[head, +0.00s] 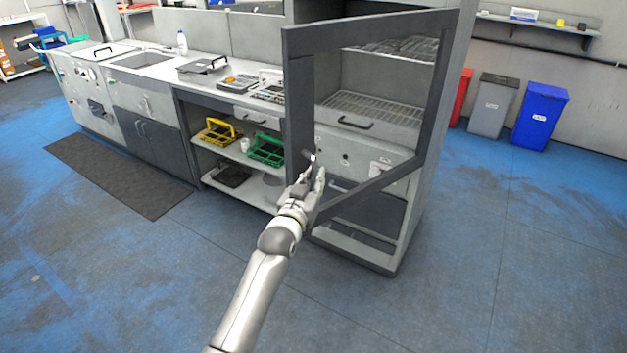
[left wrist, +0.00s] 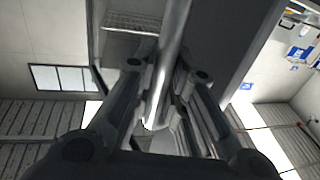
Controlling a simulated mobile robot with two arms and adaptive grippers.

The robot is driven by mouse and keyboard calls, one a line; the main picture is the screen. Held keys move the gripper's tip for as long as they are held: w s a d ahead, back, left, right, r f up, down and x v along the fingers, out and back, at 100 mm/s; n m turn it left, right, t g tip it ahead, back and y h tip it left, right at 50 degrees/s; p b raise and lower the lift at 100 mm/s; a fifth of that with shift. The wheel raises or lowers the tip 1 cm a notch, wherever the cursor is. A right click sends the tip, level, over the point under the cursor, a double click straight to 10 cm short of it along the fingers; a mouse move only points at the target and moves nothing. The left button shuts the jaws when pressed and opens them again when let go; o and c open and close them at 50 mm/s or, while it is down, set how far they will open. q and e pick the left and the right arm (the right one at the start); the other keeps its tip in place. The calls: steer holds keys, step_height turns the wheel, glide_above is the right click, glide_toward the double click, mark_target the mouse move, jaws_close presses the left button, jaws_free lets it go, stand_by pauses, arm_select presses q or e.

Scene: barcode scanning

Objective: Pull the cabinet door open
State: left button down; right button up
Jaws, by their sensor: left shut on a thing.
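The cabinet door (head: 299,100) has a dark frame around a see-through pane. It stands swung partly out from the tall grey cabinet (head: 450,70), whose wire shelves show through and beside it. My left gripper (head: 313,172) is at the door's left edge, low on the frame, shut on the door handle. In the left wrist view, the pale bar of the handle (left wrist: 172,50) runs between the two fingers of the left gripper (left wrist: 165,110). Most of the handle is hidden by the gripper in the head view. My right gripper is not in view.
A counter (head: 225,90) with a sink and a yellow and a green crate on its shelf runs left of the cabinet. A dark mat (head: 115,175) lies before it. Grey (head: 492,105) and blue (head: 540,117) bins stand right. The blue floor in front is clear.

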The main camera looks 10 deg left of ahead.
arm_select(q)
steer(key=c, duration=1.5)
jaws_free()
steer(key=shift+d, duration=0.25)
steer(key=shift+o, duration=0.2)
steer(key=shift+a, duration=0.1)
steer(key=v, duration=1.2)
steer(key=shift+r, duration=0.1)
